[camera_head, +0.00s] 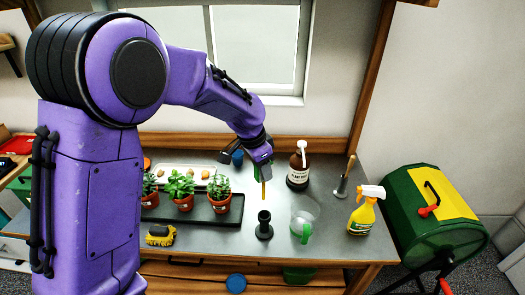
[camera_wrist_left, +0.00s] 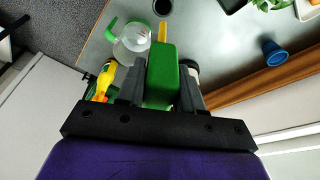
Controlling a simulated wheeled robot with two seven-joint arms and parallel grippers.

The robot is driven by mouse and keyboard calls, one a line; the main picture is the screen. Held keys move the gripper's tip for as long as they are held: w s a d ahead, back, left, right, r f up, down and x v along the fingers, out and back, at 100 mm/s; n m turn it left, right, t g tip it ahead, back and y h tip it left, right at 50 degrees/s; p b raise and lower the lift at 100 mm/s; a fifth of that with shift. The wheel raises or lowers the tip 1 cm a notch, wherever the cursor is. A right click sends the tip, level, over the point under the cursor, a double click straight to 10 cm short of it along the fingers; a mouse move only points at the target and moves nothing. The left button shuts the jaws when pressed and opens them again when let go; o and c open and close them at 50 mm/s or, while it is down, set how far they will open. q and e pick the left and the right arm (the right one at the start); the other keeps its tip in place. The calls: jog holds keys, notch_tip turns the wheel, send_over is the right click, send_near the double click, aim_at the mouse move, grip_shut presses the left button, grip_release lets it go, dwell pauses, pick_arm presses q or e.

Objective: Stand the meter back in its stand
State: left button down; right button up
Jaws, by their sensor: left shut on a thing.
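The meter has a green body (camera_wrist_left: 162,75) and a yellow probe that points down in the head view (camera_head: 263,190). My left gripper (camera_head: 260,157) is shut on the meter's green body and holds it above the table. In the left wrist view the gripper's fingers (camera_wrist_left: 161,85) press on both sides of it. The black stand (camera_head: 264,226) is upright on the grey table, below and slightly nearer than the probe tip. The stand shows partly at the top edge of the left wrist view (camera_wrist_left: 162,7). The probe is apart from the stand. My right gripper is not in view.
A clear jug (camera_head: 303,214) with a green handle stands just right of the stand. A black tray (camera_head: 220,216) with potted plants is at left. A brown bottle (camera_head: 298,172), a spray bottle (camera_head: 362,216) and a yellow brush (camera_head: 160,235) are also on the table (camera_head: 215,245).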

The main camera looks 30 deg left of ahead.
aim_at(264, 184)
pick_arm(q)
jog(key=shift+w+d+f, duration=0.15)
jog(key=shift+w+f, duration=0.05)
jog(key=shift+f, duration=0.45)
notch_tip(264, 184, down, 4)
jog(key=b, duration=0.4)
jog(key=shift+s+f, duration=0.1)
jog(key=shift+f, duration=0.05)
jog(key=shift+f+b, duration=0.3)
jog(key=shift+b, duration=0.3)
jog(key=shift+d, duration=0.1)
jog(key=shift+p, duration=0.35)
